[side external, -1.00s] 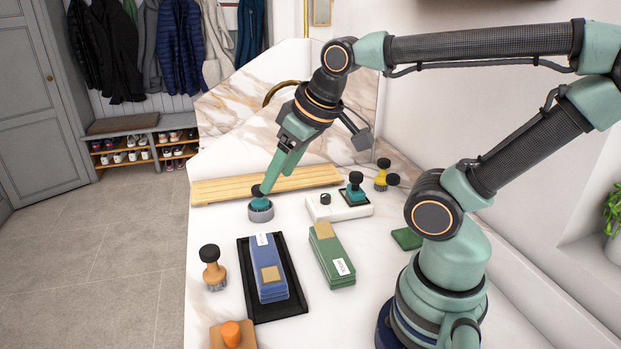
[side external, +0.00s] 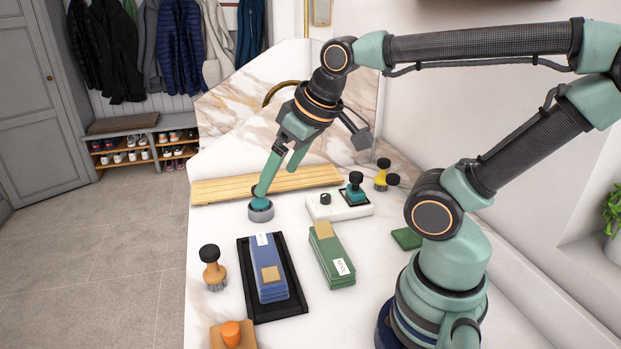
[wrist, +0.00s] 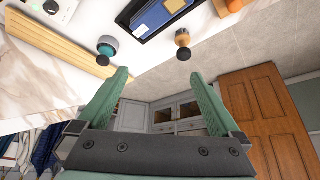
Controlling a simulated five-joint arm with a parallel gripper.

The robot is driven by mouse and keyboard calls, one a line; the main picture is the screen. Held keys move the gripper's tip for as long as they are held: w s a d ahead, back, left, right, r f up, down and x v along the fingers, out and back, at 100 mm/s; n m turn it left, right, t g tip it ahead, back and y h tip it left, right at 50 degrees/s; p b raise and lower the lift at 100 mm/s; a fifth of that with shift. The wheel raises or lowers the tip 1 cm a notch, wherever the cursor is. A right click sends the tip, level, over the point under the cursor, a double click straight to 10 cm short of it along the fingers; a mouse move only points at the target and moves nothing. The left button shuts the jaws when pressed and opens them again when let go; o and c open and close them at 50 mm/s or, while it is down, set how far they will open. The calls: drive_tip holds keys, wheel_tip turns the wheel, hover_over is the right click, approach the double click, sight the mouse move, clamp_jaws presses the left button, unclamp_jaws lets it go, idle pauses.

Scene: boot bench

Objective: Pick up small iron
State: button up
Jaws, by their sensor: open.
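The small iron (side external: 354,194) looks like the teal piece with a black knob on the white stand (side external: 323,212). My gripper (side external: 277,176) is open and empty, left of the iron and above the bench. Its two green fingers are spread wide in the wrist view (wrist: 160,74), with nothing between them. In the side view one finger overlaps a teal round brush (side external: 261,212) with grey bristles and hides its knob. In the wrist view this brush (wrist: 106,41) stands apart, beyond the left finger. The white stand (wrist: 67,9) shows at that view's top left edge.
A wooden slatted rack (side external: 225,191) lies behind the brush. In front are an orange brush (side external: 213,272), a black tray (side external: 247,283) with blue packets (side external: 268,287), and green packets (side external: 329,252). A yellow brush (side external: 381,180) stands behind the white stand. Bare marble lies between the packets and stand.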

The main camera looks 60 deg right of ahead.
drive_tip(key=w+d+m+g+h, duration=0.1)
drive_tip(key=w+d+m+g, duration=0.15)
drive_tip(key=d+m, duration=0.6)
drive_tip(key=m+g+y, duration=0.1)
drive_tip(key=m+g, duration=0.2)
drive_tip(key=m, duration=1.5)
approach(355, 185)
drive_tip(key=shift+w+d+r, duration=0.2)
drive_tip(key=shift+w+d, duration=0.2)
drive_tip(key=shift+d, duration=0.05)
drive_tip(key=shift+w+d+r, duration=0.2)
drive_tip(key=shift+w+d, duration=0.25)
drive_tip(key=shift+d+f, duration=0.1)
drive_tip(key=shift+f, duration=0.2)
wheel_tip(355, 185, down, 6)
drive_tip(key=shift+s+f, duration=0.1)
drive_tip(key=shift+f, duration=0.1)
drive_tip(key=shift+s+d+f, duration=0.1)
drive_tip(key=shift+s+f, duration=0.05)
drive_tip(key=shift+f, duration=1.15)
drive_tip(key=shift+s+f, duration=0.15)
drive_tip(key=shift+f, duration=1.15)
clamp_jaws()
